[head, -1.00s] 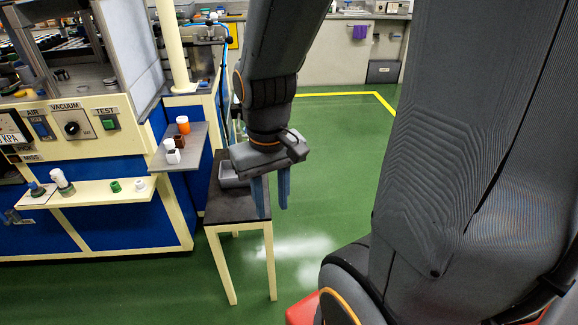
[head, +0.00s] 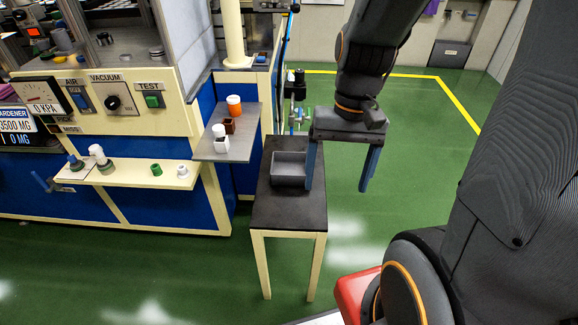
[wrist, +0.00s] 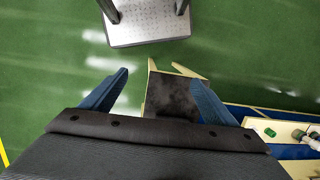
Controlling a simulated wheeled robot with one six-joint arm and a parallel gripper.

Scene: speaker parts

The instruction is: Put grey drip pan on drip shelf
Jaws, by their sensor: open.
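The grey drip pan (head: 289,170) is an open rectangular tray on the far part of a black-topped table (head: 289,210) with cream legs. My gripper (head: 338,185) is open and empty. Its blue fingers point down; in the head view the left one overlaps the pan's right edge, and I cannot tell whether they touch. In the wrist view the black tabletop (wrist: 172,95) shows between the fingers, and the pan is not visible there. No shelf is labelled as the drip shelf; a cream shelf (head: 130,173) runs along the machine's front.
A grey side shelf (head: 208,152) holds white, brown and orange parts, left of the table and above it. The cream shelf carries green and white parts. The machine with a gauge and buttons fills the left. Green floor (head: 420,130) lies open behind and right of my gripper.

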